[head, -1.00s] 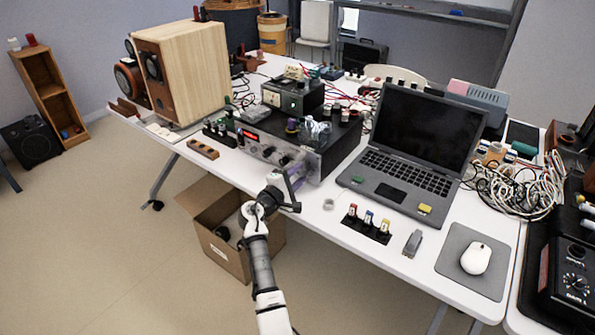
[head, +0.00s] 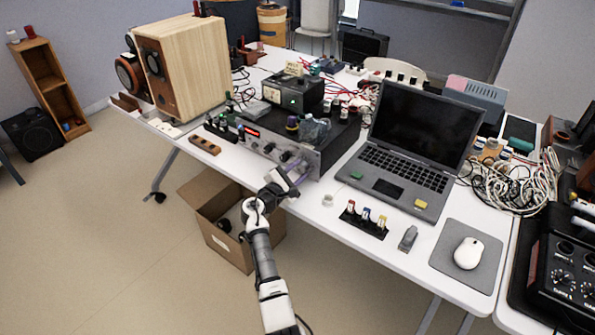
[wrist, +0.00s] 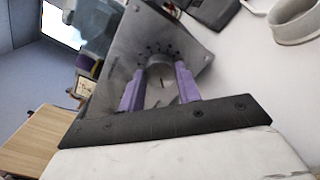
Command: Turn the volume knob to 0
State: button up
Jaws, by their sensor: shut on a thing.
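The grey metal amplifier (head: 255,140), with a red display and several knobs on its front, sits at the table's front edge. My gripper (head: 300,178) is at the right end of that front panel. In the wrist view, its two purple fingers (wrist: 159,88) stand on either side of a round grey knob (wrist: 162,66) and are shut on it. Dots ring the knob on the panel. The pointer mark and the number it faces are not readable. In the head view my gripper and wrist hide this knob.
An open laptop (head: 415,135) stands to the right of the amplifier. A small white ring (head: 327,200) and a black strip of coloured parts (head: 364,222) lie near the front edge. A cardboard box (head: 215,240) is on the floor below. A wooden speaker (head: 190,65) stands at left.

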jog(key=o, duration=1)
jog(key=shift+c, duration=0.2)
jog(key=b+v, duration=0.2)
jog(key=v, duration=1.2)
jog(key=shift+b, duration=0.35)
jog(key=shift+r, duration=0.1)
